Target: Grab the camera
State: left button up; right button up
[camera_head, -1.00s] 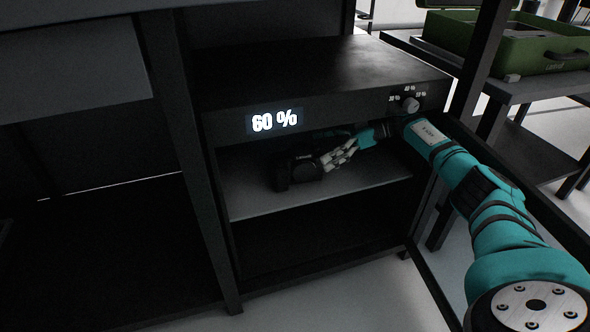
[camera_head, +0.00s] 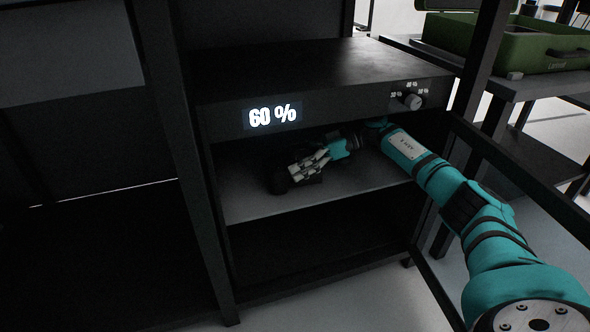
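The camera is a small dark object (camera_head: 277,182) on the grey shelf (camera_head: 362,178) below the unit with the lit "60 %" display. My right gripper (camera_head: 308,165) reaches in over the shelf from the right. Its pale fingers lie over the right side of the camera and hide much of it. The fingers look at or against the camera, but I cannot tell whether they are closed on it. My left gripper is not in view.
The dark unit (camera_head: 330,75) forms a low roof over the shelf. Its dial (camera_head: 412,101) is at the right. Dark posts stand at both sides. A green case (camera_head: 520,42) rests on a table at the back right. The lower compartment looks empty.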

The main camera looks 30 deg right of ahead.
jog(key=c, duration=1.3)
jog(key=shift+c, duration=0.2)
jog(key=shift+r, duration=0.1)
